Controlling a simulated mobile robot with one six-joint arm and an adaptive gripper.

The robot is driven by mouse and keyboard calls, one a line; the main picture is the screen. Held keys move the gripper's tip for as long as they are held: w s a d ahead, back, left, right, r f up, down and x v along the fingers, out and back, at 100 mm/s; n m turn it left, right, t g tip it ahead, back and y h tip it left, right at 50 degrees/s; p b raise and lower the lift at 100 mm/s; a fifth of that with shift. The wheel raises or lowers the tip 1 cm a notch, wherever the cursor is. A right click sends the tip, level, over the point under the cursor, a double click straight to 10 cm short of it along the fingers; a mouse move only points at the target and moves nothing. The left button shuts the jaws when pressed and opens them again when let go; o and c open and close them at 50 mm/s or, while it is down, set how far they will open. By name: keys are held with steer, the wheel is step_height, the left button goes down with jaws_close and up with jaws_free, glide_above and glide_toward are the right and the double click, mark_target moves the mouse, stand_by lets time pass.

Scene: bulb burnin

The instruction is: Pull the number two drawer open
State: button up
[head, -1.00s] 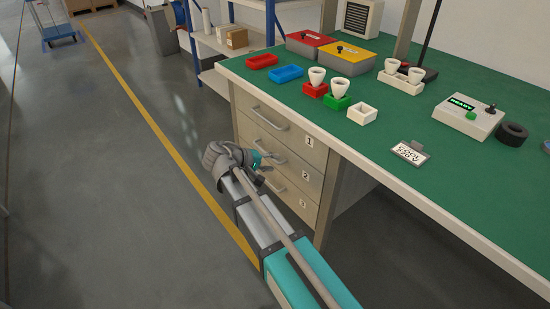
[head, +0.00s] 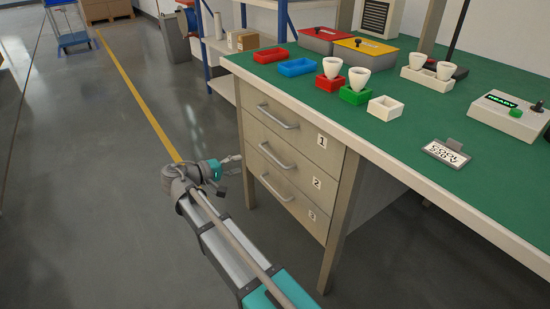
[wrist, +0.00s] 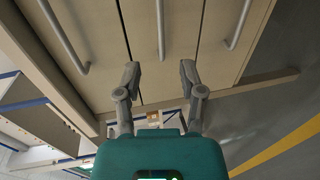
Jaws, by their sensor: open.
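The number two drawer (head: 290,170) is the middle of three in the cabinet under the bench, marked "2", and it is shut. Its bar handle (head: 272,156) is unobstructed in the head view. My gripper (head: 231,168) is open and empty, left of the drawer fronts and apart from them. In the wrist view the middle handle (wrist: 161,25) lies ahead of the gap between the open fingertips (wrist: 160,74), not between them. The drawer labels do not show in that view.
Drawer one's handle (head: 278,118) is above and drawer three's handle (head: 277,188) below; both drawers are shut. The green bench top (head: 400,150) overhangs the cabinet and carries trays, bulbs and a tester. A shelf unit (head: 225,85) stands behind.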

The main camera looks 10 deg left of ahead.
mark_target(272, 155)
steer(key=shift+w+d, duration=0.1)
steer(key=shift+b+x, duration=1.4)
steer(key=shift+x, duration=5.35)
steer(key=shift+d, duration=0.1)
jaws_close()
